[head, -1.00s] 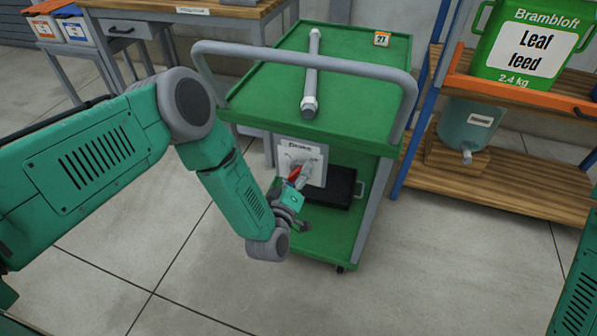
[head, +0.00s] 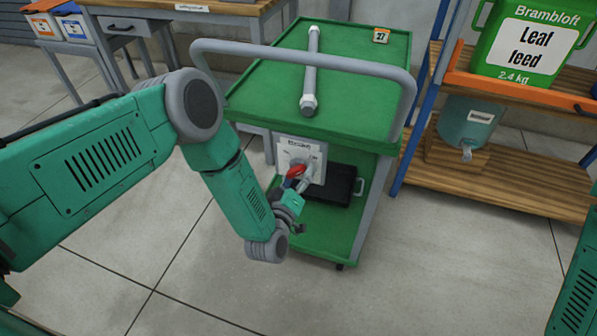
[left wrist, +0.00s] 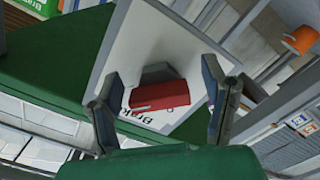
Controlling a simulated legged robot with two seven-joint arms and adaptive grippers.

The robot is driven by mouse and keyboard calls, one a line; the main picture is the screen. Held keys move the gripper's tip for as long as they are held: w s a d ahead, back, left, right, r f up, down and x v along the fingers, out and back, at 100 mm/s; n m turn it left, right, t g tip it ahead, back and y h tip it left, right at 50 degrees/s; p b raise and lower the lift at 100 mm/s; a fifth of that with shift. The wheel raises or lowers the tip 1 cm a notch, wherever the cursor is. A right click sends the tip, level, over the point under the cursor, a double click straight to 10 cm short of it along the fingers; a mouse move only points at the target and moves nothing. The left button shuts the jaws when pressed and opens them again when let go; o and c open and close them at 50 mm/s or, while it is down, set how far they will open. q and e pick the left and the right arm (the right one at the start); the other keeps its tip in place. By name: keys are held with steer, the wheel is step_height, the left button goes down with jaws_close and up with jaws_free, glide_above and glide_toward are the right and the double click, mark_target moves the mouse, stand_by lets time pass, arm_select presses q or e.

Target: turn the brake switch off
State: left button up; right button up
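The brake switch is a red handle (head: 296,171) on a grey base, mounted on a white plate (head: 315,153) on the front of the green cart. In the left wrist view the red handle (left wrist: 160,95) lies between my two fingers, with the plate (left wrist: 150,45) behind it and part of the word "Brake" visible. My left gripper (head: 297,182) is right in front of the handle. In the wrist view (left wrist: 160,80) its fingers are apart, with gaps on both sides of the handle. Contact does not show. My right gripper is out of view.
The green cart (head: 345,108) has a grey push rail (head: 300,56) above the plate and a grey bar (head: 311,75) lying on top. A black box (head: 340,187) sits on its lower shelf. A wooden shelf unit (head: 500,190) stands right. Floor in front is clear.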

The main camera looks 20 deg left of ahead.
arm_select(q)
steer(key=shift+w+r, duration=0.15)
steer(key=shift+r, duration=0.1)
steer(key=shift+a, duration=0.1)
steer(key=s, duration=1.2)
steer(key=shift+a, duration=0.15)
